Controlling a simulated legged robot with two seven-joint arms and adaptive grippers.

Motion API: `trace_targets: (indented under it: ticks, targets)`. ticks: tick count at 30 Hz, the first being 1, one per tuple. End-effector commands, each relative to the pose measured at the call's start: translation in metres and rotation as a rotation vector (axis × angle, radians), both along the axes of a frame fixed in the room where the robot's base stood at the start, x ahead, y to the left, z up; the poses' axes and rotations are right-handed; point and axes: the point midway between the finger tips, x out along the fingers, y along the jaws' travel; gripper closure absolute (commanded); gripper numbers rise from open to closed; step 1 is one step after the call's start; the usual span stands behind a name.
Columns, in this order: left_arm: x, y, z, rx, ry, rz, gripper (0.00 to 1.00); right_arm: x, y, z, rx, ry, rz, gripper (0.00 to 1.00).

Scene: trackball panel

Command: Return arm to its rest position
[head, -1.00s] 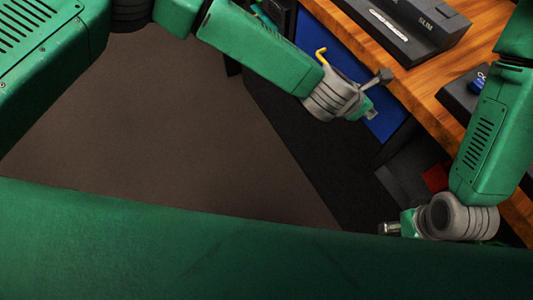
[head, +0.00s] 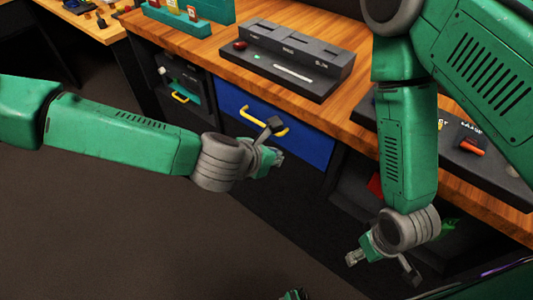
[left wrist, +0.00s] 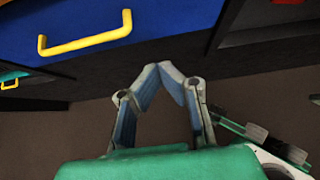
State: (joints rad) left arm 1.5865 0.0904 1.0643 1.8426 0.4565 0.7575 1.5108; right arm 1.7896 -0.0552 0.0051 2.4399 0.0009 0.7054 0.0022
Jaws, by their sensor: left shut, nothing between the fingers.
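My left arm comes in from the left in the head view, held out over the floor in front of the workbench. Its gripper (head: 277,158) is in front of the blue drawer. In the left wrist view the fingers (left wrist: 163,68) meet at their tips with nothing between them, below the drawer's yellow handle and apart from it. My right arm hangs at the right, partly in front of the bench. Its gripper (head: 353,258) points down and left over dark space; its fingers are too small to judge.
The wooden workbench (head: 345,124) carries a dark panel (head: 290,72) with a red ball and another dark panel (head: 470,165) at right. The blue drawer (head: 306,146) has a yellow handle (head: 248,121). Brown floor (head: 100,240) is clear at lower left.

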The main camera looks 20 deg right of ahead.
Motion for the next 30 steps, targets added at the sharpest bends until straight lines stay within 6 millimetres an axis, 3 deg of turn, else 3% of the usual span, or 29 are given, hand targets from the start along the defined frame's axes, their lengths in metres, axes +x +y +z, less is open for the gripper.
trace_targets:
  ticks: [4,11,14,17,20,23,27,30]
  targets:
    - [-0.011,0.011,0.014,0.001,0.0,-0.002,1.0,-0.001,0.0,0.002,0.0,0.001,-0.001,0.44]
    - [-0.014,0.017,0.019,0.001,0.001,-0.001,1.0,-0.001,0.0,0.003,-0.001,0.002,-0.001,0.44]
    - [-0.02,0.022,0.012,0.03,-0.017,-0.037,1.0,-0.001,0.0,0.003,0.0,0.002,-0.001,0.44]
    - [-0.042,0.038,-0.013,0.137,-0.081,-0.171,1.0,-0.001,0.0,0.003,0.0,0.002,-0.001,0.44]
    - [-0.077,0.071,-0.053,0.32,-0.186,-0.418,1.0,-0.001,0.0,0.003,0.0,0.002,-0.001,0.44]
    - [-0.115,0.123,-0.094,0.525,-0.296,-0.732,1.0,-0.001,0.0,0.003,0.0,0.002,-0.001,0.44]
    - [-0.164,0.211,-0.131,0.76,-0.409,-1.194,1.0,-0.001,0.0,0.003,0.0,0.002,-0.001,0.44]
    - [-0.192,0.276,-0.141,0.874,-0.458,-1.509,1.0,-0.001,0.0,0.003,0.0,0.002,-0.001,0.44]
